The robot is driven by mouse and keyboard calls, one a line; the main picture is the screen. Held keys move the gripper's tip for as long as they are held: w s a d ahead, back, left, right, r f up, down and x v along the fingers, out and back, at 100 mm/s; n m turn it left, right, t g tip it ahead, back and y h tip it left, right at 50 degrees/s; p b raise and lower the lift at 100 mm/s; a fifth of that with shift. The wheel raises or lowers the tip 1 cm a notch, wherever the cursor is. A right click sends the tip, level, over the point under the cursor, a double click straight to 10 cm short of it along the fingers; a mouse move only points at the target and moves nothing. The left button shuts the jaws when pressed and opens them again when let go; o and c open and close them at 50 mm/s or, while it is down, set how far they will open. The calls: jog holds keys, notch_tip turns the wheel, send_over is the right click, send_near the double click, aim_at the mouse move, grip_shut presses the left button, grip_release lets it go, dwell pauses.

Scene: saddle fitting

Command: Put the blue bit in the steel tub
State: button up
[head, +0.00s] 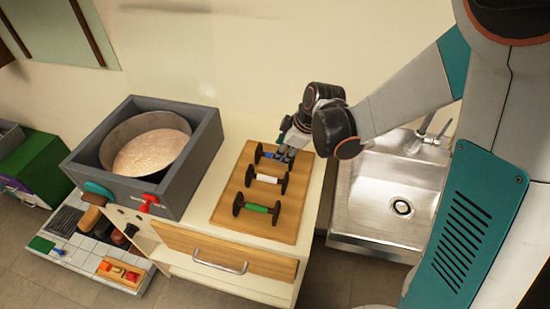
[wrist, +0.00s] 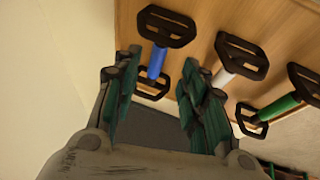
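The blue bit (head: 262,154) lies at the far end of a wooden board (head: 227,208). It is a blue bar with a black ring at each end, and it also shows in the wrist view (wrist: 157,62). My gripper (head: 285,154) is over its right part, hiding some of it. In the wrist view my gripper (wrist: 160,65) is open, with a finger on each side of the blue bar and gaps between. A round metal tub (head: 178,124) with a tan, grainy-looking bottom sits in a grey box. A steel basin (head: 375,208) is at right. I cannot tell which is the steel tub.
A white bit (head: 266,178) and a green bit (head: 257,208) lie on the board nearer the front. The grey box (head: 203,150) stands left of the board. A wall (head: 250,60) rises behind. A faucet (head: 418,138) stands at the basin.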

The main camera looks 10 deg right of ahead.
jog(key=b+x, duration=0.2)
jog(key=x, duration=0.3)
jog(key=shift+w+d+f, duration=0.1)
jog(key=shift+w+d, duration=0.05)
jog(key=shift+w, duration=0.05)
jog(key=shift+c, duration=0.3)
grip_shut()
